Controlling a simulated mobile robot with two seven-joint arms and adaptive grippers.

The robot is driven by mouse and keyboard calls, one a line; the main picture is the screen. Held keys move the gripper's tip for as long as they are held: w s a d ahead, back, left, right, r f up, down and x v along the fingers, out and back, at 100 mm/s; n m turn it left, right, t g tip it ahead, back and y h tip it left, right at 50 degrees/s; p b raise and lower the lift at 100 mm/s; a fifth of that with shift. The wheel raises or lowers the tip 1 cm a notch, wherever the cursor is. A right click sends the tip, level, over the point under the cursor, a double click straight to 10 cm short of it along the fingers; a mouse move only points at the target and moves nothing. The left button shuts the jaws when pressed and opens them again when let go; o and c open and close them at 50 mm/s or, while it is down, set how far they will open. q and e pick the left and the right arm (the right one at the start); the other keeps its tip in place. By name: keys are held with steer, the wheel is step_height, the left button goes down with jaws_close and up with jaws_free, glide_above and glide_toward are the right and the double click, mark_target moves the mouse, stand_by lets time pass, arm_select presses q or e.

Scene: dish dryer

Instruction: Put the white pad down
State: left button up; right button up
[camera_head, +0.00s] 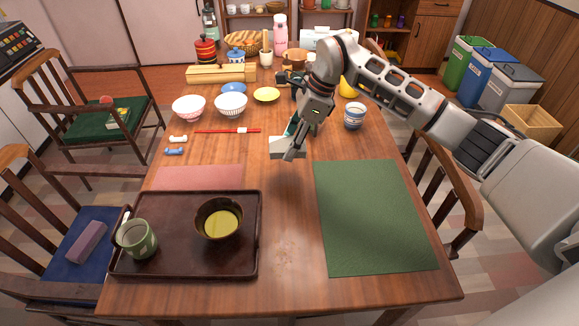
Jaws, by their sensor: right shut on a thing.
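My right gripper (294,141) reaches in from the right over the middle of the wooden table (285,215). It is shut on the white pad (281,152), a small pale piece that shows at the fingertips and to their left. The fingers hide part of the pad. I cannot tell whether the pad touches the table or hangs just above it. My left gripper is not in view.
A dark tray (187,267) with a cup and a bowl is at the front left. A green mat (372,220) lies at the right. Red chopsticks (215,131), bowls and a striped cup (354,116) stand around the gripper.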

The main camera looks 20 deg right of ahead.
mark_target(304, 143)
steer(key=shift+f+b, duration=0.65)
steer(key=shift+f, duration=3.95)
steer(key=o, duration=1)
steer(key=p+v, duration=0.2)
steer(key=v, duration=0.9)
steer(key=shift+d+r, duration=0.1)
steer(key=shift+r, duration=0.15)
steer(key=shift+s+d+r, duration=0.1)
steer(key=shift+d+r, duration=0.1)
steer(key=shift+r, duration=0.15)
steer(key=shift+f, duration=0.1)
